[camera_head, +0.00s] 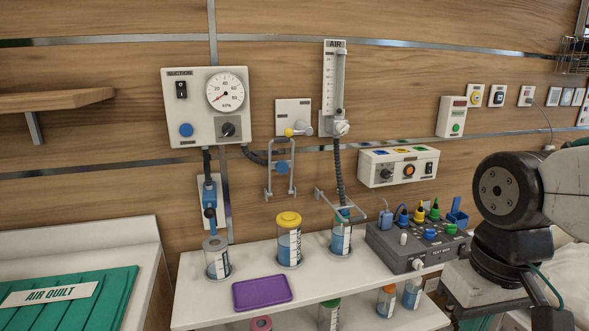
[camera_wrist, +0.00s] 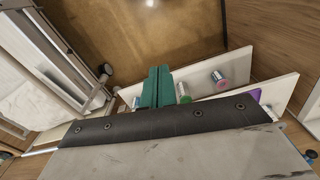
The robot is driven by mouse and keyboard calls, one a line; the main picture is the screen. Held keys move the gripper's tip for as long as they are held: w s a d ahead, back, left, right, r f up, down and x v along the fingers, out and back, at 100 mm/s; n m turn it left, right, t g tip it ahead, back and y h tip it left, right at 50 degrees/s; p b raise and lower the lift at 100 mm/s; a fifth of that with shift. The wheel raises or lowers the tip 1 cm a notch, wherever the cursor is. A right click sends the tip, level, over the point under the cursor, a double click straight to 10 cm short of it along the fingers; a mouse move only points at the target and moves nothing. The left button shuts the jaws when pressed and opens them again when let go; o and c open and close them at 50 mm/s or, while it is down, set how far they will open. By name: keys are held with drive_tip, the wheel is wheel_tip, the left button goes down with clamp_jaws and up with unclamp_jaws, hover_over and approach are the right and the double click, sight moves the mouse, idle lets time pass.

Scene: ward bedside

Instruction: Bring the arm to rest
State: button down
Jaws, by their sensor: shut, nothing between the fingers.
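In the wrist view my gripper (camera_wrist: 159,70) shows as two dark green fingers side by side at the middle of the picture. They are shut together with nothing between them. The grey and black housing fills the bottom of that view. The fingers point out over brown floor, with the shelf unit behind them to the right. In the head view part of my arm (camera_head: 495,188) is at the right edge, dark and grey, bent beside the shelf. The gripper itself does not show in the head view.
The white shelf (camera_head: 205,303) holds jars, a purple tray (camera_head: 262,292) and a test box (camera_head: 400,246). A suction panel (camera_head: 205,133) and an air flowmeter (camera_head: 328,90) hang on the wall. A green air quilt (camera_head: 110,305) lies left. A railed bed (camera_wrist: 75,75) stands left in the wrist view.

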drive_tip(key=shift+m+t, duration=0.5)
drive_tip(key=shift+m, duration=0.2)
drive_tip(key=shift+s+d+r, duration=0.5)
drive_tip(key=shift+s+d, duration=0.35)
drive_tip(key=shift+s+d+r, duration=0.45)
drive_tip(key=shift+s+d, duration=0.35)
drive_tip(key=shift+s, duration=0.05)
